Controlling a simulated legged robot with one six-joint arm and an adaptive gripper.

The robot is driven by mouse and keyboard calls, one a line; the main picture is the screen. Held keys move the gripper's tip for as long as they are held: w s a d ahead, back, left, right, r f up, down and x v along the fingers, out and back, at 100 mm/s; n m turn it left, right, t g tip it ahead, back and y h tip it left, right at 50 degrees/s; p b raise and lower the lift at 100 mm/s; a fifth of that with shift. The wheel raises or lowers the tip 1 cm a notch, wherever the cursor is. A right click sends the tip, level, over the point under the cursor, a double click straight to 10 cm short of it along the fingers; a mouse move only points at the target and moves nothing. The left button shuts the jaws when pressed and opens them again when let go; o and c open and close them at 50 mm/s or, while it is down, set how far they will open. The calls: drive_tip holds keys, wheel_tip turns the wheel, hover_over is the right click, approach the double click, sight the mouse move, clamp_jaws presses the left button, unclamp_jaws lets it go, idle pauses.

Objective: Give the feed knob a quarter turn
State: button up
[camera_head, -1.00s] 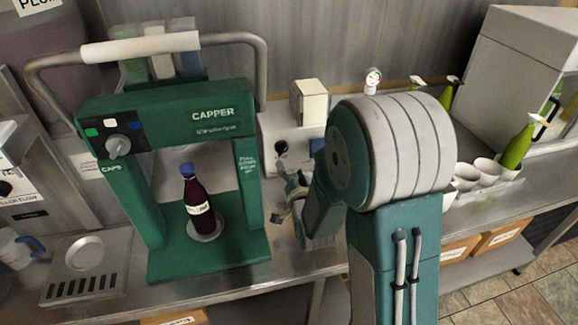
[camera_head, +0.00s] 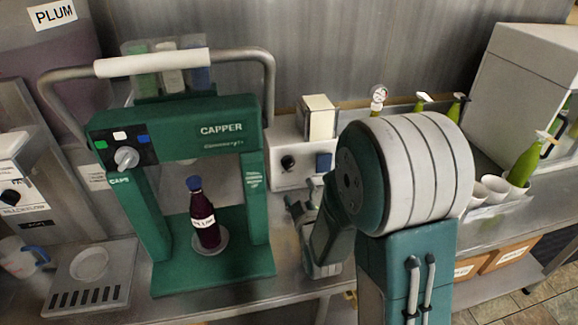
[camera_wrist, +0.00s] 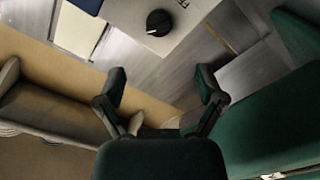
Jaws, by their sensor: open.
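A black round knob (camera_head: 288,162) sits on the front of a small white box (camera_head: 287,180), right of the green capper. In the wrist view the knob (camera_wrist: 159,22) is at the top, with a pale mark at its lower left edge. Lettering beside it is cut off, so I cannot read a feed label. My gripper (camera_head: 303,203) is below and slightly right of the knob in the head view, apart from it. In the wrist view my gripper (camera_wrist: 160,82) has its two fingers spread, with nothing between them. My arm partly covers the box's right side.
The green capper (camera_head: 265,210) stands close left, with a dark bottle (camera_head: 205,220) inside. A blue square (camera_head: 323,161) is on the box's face. White cups (camera_head: 492,188) and green bottles (camera_head: 523,160) stand right. A drip tray (camera_head: 92,290) lies left.

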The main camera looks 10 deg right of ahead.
sight(290, 167)
drive_tip(key=w+n, duration=0.1)
drive_tip(key=w, duration=0.4)
drive_tip(key=w+n, duration=0.1)
drive_tip(key=w, duration=0.4)
drive_tip(key=shift+w, duration=0.25)
drive_tip(key=c, duration=1.2)
